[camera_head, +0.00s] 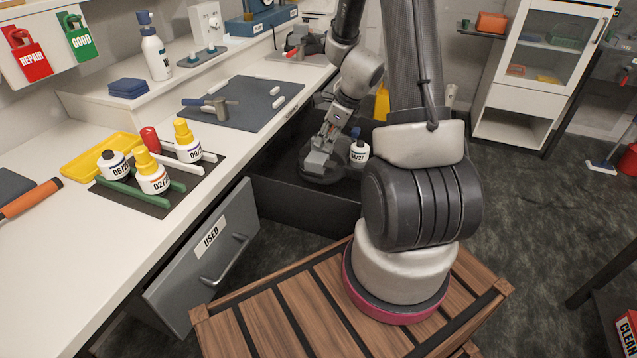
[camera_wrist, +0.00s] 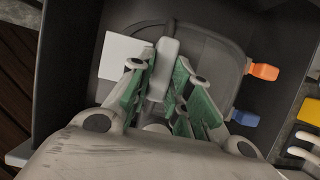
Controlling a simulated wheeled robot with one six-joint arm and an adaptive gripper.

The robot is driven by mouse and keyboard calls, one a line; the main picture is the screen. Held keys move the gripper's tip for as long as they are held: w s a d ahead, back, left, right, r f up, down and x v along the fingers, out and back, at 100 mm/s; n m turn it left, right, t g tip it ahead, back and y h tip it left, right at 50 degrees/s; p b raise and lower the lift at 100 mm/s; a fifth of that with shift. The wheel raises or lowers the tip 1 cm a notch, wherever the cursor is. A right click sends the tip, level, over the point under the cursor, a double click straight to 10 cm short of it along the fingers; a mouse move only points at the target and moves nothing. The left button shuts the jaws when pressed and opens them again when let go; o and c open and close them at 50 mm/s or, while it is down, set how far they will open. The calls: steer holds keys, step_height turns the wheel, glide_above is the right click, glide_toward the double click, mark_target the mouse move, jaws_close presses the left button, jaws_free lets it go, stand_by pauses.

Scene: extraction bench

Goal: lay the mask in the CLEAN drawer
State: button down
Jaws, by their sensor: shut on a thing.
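My gripper (camera_head: 318,160) reaches down into an open dark drawer (camera_head: 300,205) beyond the USED drawer. In the wrist view its green-padded fingers (camera_wrist: 165,95) are shut on the upright grey ridge of a dark rounded piece, which I take to be the mask (camera_wrist: 212,62). The mask lies flat-looking inside the drawer's dark walls; whether it touches the floor I cannot tell.
A white square (camera_wrist: 122,57) lies left of the mask. A 06/27 bottle (camera_head: 358,152) stands right of my gripper. The grey USED drawer front (camera_head: 200,265) is nearer. The bench holds bottles, a yellow tray (camera_head: 95,157) and a dark mat (camera_head: 245,100) with a hammer.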

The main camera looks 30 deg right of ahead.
step_height(320, 180, down, 10)
steer(key=shift+f, duration=0.2)
steer(key=c, duration=1.3)
jaws_free()
steer(key=v, duration=1.2)
steer(key=shift+a+r, duration=0.1)
steer(key=shift+a, duration=0.05)
steer(key=s+a+r+n, duration=0.2)
steer(key=a+r+n, duration=0.1)
steer(key=r+n, duration=0.35)
steer(key=s+a+r+n, duration=0.2)
steer(key=a+r+n, duration=0.25)
steer(key=r, duration=0.25)
steer(key=s+r+n+h, duration=0.1)
steer(key=s+r+n, duration=0.3)
steer(key=s+n, duration=0.1)
steer(key=s+a+r+n+h, duration=0.1)
steer(key=s+r+n, duration=0.3)
steer(key=s+n, duration=0.1)
steer(key=s+r+n, duration=0.4)
steer(key=s+n, duration=0.2)
steer(key=n, duration=0.1)
steer(key=shift+s+a+t+h, duration=0.1)
steer(key=shift+a+t+h, duration=0.2)
steer(key=shift+t+h, duration=0.1)
